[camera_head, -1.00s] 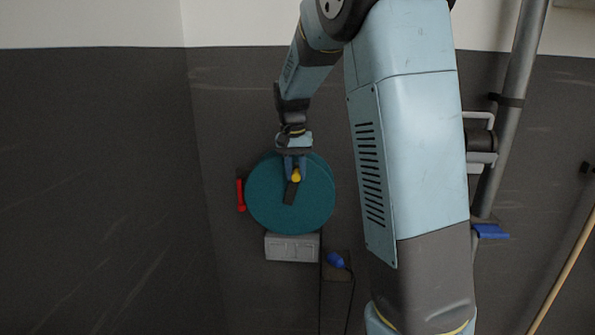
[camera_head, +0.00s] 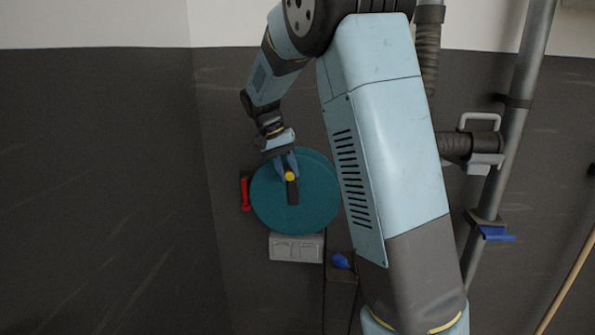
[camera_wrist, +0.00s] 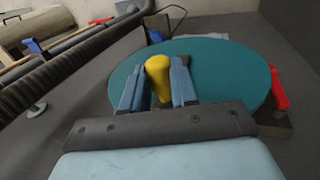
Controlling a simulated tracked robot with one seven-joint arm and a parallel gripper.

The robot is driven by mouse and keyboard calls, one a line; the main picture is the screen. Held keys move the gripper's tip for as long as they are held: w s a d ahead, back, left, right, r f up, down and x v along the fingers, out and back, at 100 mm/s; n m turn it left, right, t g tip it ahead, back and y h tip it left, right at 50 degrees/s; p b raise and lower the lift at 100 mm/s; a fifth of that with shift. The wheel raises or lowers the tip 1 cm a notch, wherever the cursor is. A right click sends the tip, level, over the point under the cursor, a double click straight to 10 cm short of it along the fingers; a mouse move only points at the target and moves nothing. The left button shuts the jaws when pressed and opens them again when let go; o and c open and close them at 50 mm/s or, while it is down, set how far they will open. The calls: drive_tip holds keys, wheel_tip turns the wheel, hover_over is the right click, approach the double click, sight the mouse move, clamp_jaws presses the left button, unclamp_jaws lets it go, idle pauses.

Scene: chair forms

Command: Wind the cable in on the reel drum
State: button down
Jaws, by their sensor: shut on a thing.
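The teal reel drum (camera_head: 318,207) is mounted on the dark wall, in the middle of the head view. A dark crank arm (camera_head: 293,194) lies on its face, pointing nearly straight up from the centre. The yellow crank knob (camera_head: 290,176) is at its upper end. My gripper (camera_head: 285,168) is shut on the knob. In the wrist view the yellow knob (camera_wrist: 158,78) stands between the two blue fingers, with the teal drum (camera_wrist: 225,70) behind. A dark cable (camera_head: 324,290) hangs below the drum.
A red lever (camera_head: 245,194) sits at the drum's left edge. A grey box (camera_head: 296,247) is below the drum, and a blue item (camera_head: 340,261) is to its lower right. A grey pipe (camera_head: 510,130) runs up the wall at right.

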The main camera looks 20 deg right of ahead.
drive_tip(key=shift+w+a+f+g+h, duration=0.1)
drive_tip(key=shift+w+a+f+h, duration=0.1)
drive_tip(key=shift+a+h, duration=0.25)
drive_tip(key=shift+w+a+f+g+h, duration=0.15)
drive_tip(key=shift+w+a+h, duration=0.1)
drive_tip(key=shift+a, duration=0.4)
drive_tip(key=shift+w+a+f+g+h, duration=0.1)
drive_tip(key=shift+w+a+f+h, duration=0.15)
drive_tip(key=shift+a, duration=0.3)
drive_tip(key=shift+r, duration=0.1)
drive_tip(key=c, duration=0.9)
unclamp_jaws()
drive_tip(key=shift+o, duration=0.2)
drive_tip(key=shift+r, duration=0.1)
drive_tip(key=v, duration=1.3)
drive_tip(key=shift+a+r, duration=0.15)
drive_tip(key=shift+r, duration=0.05)
